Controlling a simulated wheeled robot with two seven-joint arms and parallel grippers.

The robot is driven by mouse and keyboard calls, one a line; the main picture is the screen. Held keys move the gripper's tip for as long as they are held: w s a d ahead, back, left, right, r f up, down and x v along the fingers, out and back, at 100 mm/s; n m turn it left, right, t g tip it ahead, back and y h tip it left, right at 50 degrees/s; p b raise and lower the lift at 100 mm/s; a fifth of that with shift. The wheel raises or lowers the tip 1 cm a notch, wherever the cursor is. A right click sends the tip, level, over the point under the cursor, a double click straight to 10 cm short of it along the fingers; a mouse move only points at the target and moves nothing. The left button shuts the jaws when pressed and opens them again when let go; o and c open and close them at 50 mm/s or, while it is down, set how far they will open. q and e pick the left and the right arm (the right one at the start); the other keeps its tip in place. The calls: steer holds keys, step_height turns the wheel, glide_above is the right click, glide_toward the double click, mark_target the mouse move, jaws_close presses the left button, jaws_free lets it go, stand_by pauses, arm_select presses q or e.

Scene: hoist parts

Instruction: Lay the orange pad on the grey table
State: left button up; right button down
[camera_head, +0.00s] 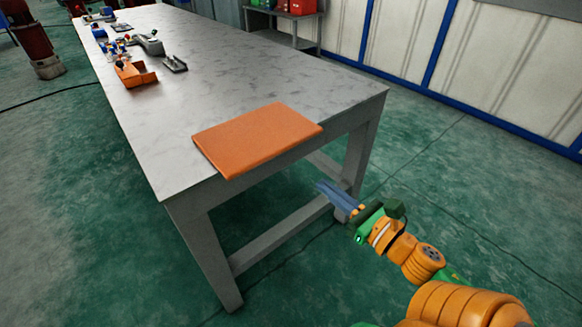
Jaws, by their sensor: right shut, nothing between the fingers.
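The orange pad (256,138) is a flat rectangle lying on the grey table (235,75), at its near end. The pad's front edge reaches the table's near edge and appears to stick out a little over it. My right gripper (325,190) is shut and empty, off the table's near end, in front of the table legs and to the right of and below the pad. It does not touch the pad. My left gripper is not in view.
An orange tray (134,74), a dark flat part (174,63) and several small parts lie at the table's far left. The middle of the table is clear. A red machine (30,35) stands at the far left. Blue-framed wall panels line the right. Green floor is open around the table.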

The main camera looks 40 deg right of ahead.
mark_target(282, 152)
steer(key=w, duration=0.8)
steer(key=w+a, duration=0.1)
steer(key=w, duration=0.3)
steer(key=shift+w, duration=0.25)
steer(key=shift+w, duration=0.1)
